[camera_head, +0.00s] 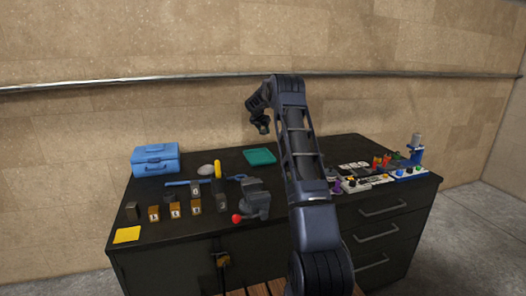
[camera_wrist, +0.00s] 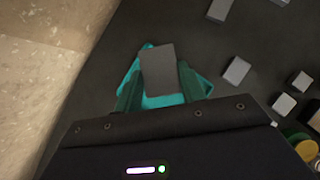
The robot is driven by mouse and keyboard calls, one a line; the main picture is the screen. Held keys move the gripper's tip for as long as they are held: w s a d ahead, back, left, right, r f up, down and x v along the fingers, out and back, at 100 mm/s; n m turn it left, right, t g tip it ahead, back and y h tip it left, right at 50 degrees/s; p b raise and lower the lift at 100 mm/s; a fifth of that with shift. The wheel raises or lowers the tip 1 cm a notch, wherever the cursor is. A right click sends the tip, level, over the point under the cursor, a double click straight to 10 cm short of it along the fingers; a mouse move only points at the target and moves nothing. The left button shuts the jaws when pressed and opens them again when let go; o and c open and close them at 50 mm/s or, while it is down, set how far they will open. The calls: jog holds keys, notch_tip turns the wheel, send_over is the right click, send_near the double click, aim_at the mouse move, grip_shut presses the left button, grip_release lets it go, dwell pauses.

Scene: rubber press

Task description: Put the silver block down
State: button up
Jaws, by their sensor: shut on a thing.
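The silver block (camera_wrist: 158,70) shows in the wrist view as a plain grey face between the two fingers. My gripper (camera_wrist: 160,86) is shut on it. Behind and below the block in that view is a teal tray or mat (camera_wrist: 205,86), partly hidden by block and fingers. In the head view, my gripper (camera_head: 262,127) is raised above the far part of the dark bench, over the teal piece (camera_head: 260,157). The block cannot be made out in the head view. The height of the block above the teal piece is hard to tell.
Several grey blocks (camera_wrist: 237,70) lie right of the teal piece in the wrist view. A blue toolbox (camera_head: 155,159), a vise (camera_head: 254,200) and small numbered blocks (camera_head: 174,209) stand on the bench's left. Coloured parts (camera_head: 382,162) crowd the right. A wall (camera_head: 190,120) rises behind.

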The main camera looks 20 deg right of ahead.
notch_tip(320, 180, down, 13)
jog(key=shift+r, duration=0.15)
dwell(0.4)
jog(key=o, duration=1.2)
jog(key=shift+f, duration=0.2)
